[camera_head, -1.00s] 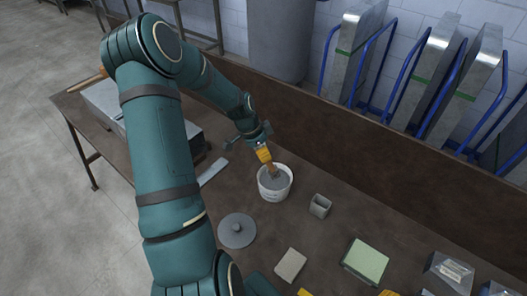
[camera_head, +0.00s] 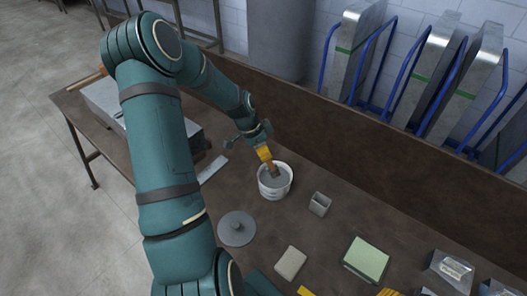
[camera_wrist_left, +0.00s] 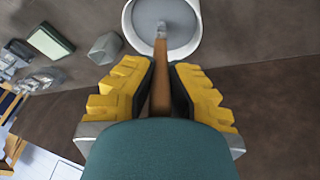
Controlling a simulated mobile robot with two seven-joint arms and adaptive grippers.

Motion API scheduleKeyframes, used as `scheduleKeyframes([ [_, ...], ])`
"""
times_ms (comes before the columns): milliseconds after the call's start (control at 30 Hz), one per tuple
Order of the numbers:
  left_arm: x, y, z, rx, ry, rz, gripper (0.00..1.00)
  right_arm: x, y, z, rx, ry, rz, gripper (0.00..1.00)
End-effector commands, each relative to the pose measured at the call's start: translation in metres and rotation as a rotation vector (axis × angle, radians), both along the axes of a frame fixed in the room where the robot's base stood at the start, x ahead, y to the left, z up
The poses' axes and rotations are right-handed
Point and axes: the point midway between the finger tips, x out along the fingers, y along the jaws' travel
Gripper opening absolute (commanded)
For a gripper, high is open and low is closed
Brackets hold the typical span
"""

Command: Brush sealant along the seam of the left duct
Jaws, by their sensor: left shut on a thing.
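My left gripper (camera_head: 264,153) is shut on the wooden handle of the brush (camera_wrist_left: 160,75), which shows between the yellow fingers in the left wrist view. The brush's head end reaches into a white tub (camera_head: 287,190) of grey sealant (camera_head: 273,182). The tub stands on the brown workbench, and its rim also shows in the left wrist view (camera_wrist_left: 128,28). The left duct (camera_head: 104,98), a grey metal piece, lies at the left end of the bench, partly hidden behind my left arm. I cannot make out its seam. My right gripper is not in view.
A round grey lid (camera_head: 237,229), a small grey cup (camera_head: 319,204), a beige block (camera_head: 290,263) and a green-topped pad (camera_head: 366,260) lie on the bench. A raised back panel (camera_head: 400,165) runs behind. Metal ducts on blue racks (camera_head: 437,75) stand beyond it.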

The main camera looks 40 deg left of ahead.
Motion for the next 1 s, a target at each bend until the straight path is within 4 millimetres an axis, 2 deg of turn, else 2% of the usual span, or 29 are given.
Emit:
scheduleKeyframes([
  [1000,-0.0001,-0.0001,-0.0073,0.000,0.000,0.000,0.00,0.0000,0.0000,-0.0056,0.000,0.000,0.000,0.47],
])
